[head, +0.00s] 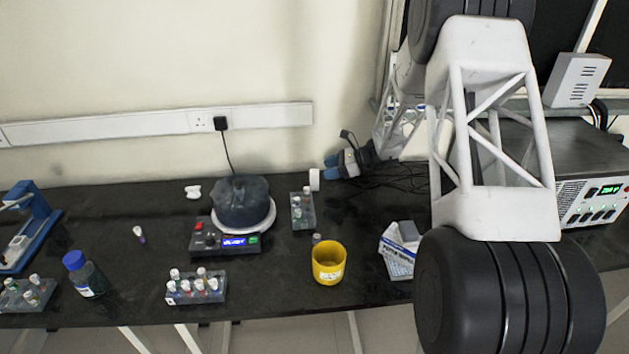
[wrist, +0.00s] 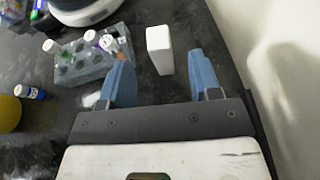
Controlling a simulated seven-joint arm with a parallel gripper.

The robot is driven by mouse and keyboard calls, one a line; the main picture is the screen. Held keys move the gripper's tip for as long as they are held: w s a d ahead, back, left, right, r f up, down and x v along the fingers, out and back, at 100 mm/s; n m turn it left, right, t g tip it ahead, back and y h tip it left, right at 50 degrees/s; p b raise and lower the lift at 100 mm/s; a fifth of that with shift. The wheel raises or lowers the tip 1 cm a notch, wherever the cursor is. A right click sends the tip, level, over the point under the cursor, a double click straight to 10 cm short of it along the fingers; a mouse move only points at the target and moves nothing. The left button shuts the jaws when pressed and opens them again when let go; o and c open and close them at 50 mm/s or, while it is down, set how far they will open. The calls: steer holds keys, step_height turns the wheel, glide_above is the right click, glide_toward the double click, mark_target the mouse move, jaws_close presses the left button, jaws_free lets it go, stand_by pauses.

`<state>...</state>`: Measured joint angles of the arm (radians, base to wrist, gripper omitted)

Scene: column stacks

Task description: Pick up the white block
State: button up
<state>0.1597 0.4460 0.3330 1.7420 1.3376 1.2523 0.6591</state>
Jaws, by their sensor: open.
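In the wrist view my gripper (wrist: 158,66) is open, with one finger on each side of the gap and nothing held.
The grey tube rack (wrist: 90,58) with capped tubes lies close to the left finger. A yellow cup (head: 328,265) and a white-and-blue box (head: 398,252) stand nearer the front. A heating bath (head: 243,205) stands left of the rack. Cables lie behind my gripper, near the wall.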

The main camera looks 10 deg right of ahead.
mark_target(314, 180)
steer(key=shift+x, duration=1.2)
steer(key=shift+x, duration=2.65)
steer(key=c, duration=1)
steer(key=shift+r, duration=0.15)
